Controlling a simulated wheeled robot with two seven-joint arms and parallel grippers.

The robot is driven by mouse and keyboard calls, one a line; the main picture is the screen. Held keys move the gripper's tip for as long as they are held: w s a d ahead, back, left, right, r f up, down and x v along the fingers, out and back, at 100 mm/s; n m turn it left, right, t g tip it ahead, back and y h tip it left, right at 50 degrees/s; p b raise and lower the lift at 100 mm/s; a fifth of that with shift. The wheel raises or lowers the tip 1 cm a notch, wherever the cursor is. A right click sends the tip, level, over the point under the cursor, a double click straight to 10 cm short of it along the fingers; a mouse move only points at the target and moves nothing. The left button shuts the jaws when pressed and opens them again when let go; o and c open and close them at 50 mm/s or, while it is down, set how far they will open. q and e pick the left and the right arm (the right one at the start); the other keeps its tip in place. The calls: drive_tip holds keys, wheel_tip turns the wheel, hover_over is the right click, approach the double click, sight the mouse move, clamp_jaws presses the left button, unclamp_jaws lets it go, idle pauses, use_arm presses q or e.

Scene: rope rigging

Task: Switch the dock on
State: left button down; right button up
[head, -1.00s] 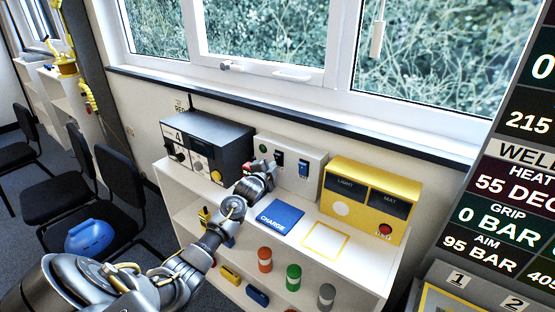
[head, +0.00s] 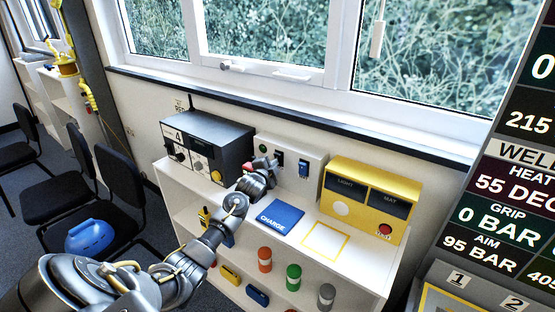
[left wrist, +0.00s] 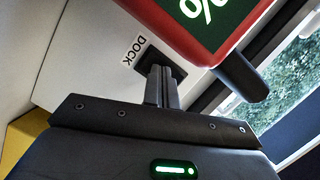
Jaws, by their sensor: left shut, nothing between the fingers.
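The grey switch panel (head: 316,160) stands at the back of the white shelf unit. It carries a black switch (head: 280,157) and a blue switch (head: 303,167). My left gripper (head: 273,164) is at the panel's left part, in front of and just below the black switch. In the left wrist view the shut, empty fingers (left wrist: 162,84) point at a black switch plate (left wrist: 178,70) beside the label "DOCK" (left wrist: 133,50). The fingers hide most of that switch, so I cannot tell its position or whether they touch it. My right gripper is out of view.
A red-edged green display (left wrist: 205,22) is close beside the fingers in the wrist view. A black-and-grey unit (head: 205,145) is left of the panel; a yellow box (head: 368,200) is right. A blue CHARGE pad (head: 282,216) lies in front. Chairs stand at left.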

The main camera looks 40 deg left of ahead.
use_arm(q)
drive_tip(key=shift+w+a+r, duration=0.1)
drive_tip(key=shift+w+r, duration=0.1)
drive_tip(key=shift+r, duration=0.7)
idle(0.4)
drive_tip(key=shift+f, duration=0.1)
drive_tip(key=shift+s+f, duration=0.35)
drive_tip(key=shift+f, duration=0.45)
drive_tip(key=shift+s+f+p, duration=0.35)
drive_tip(key=shift+s+f, duration=0.1)
drive_tip(key=shift+s, duration=0.3)
drive_tip(key=shift+s+f+p, duration=0.4)
drive_tip(key=shift+s, duration=0.4)
drive_tip(key=shift+s+f+p, duration=0.35)
drive_tip(key=shift+s+f, duration=0.1)
drive_tip(key=shift+s, duration=0.3)
